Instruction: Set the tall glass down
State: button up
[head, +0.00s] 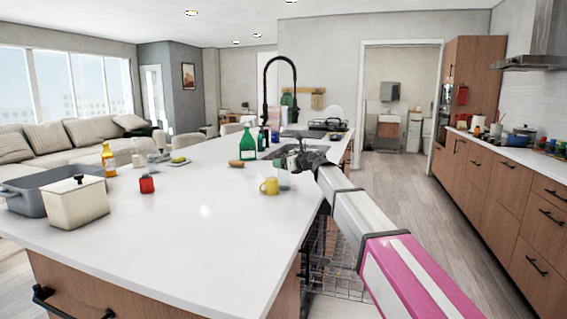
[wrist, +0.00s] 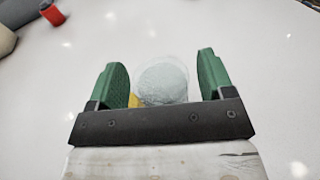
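The tall glass (head: 283,181) is clear and stands upright on the white island counter, just right of a yellow mug (head: 269,186). In the wrist view the glass (wrist: 163,82) shows as a pale round shape between the green fingers. My gripper (wrist: 162,61) is open around it, with a visible gap on the right side; on the left the gap is too narrow to judge. In the head view my gripper (head: 291,160) is at the glass's upper part and partly hides it. A bit of yellow mug (wrist: 135,101) shows beside the left finger.
A red cup (head: 147,184), a cream lidded pot (head: 76,202) and a grey pan (head: 27,193) stand at the left. A green bottle (head: 249,143) and the black tap (head: 266,95) are behind. The counter's front middle is clear.

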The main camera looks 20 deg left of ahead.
jog(key=shift+r, duration=0.1)
jog(key=shift+s+d, duration=0.1)
jog(key=shift+d, duration=0.15)
jog(key=v, duration=1.1)
jog(key=w+d+f+m+t+h, duration=0.35)
jog(key=d+f+m+t, duration=0.2)
jog(key=d+m, duration=0.45)
jog(key=w+d+f+m+t+h, duration=0.35)
jog(key=d+m+t, duration=0.25)
jog(key=d+m, duration=0.35)
jog(key=s+d+f+m+g+h, duration=0.1)
jog(key=d+f+m+g+h, duration=0.1)
jog(key=d+f+m+h, duration=1.05)
jog(key=s+d+f+m+g+y, duration=0.1)
jog(key=s+d+f+m+g, duration=0.2)
jog(key=s+d+f+m, duration=0.4)
jog(key=s+d+f+m+g, duration=0.4)
jog(key=d+f, duration=0.5)
jog(key=s+d+f+m+g+y, duration=0.1)
jog(key=s+f+m+g, duration=0.2)
jog(key=s, duration=0.5)
jog(key=s+d+f+m+g+y, duration=0.1)
jog(key=s+f+m+g+y, duration=0.1)
jog(key=s+f+m+g, duration=0.2)
jog(key=s+f, duration=0.3)
jog(key=s, duration=0.1)
jog(key=shift+s+g, duration=0.25)
jog(key=shift+g, duration=0.1)
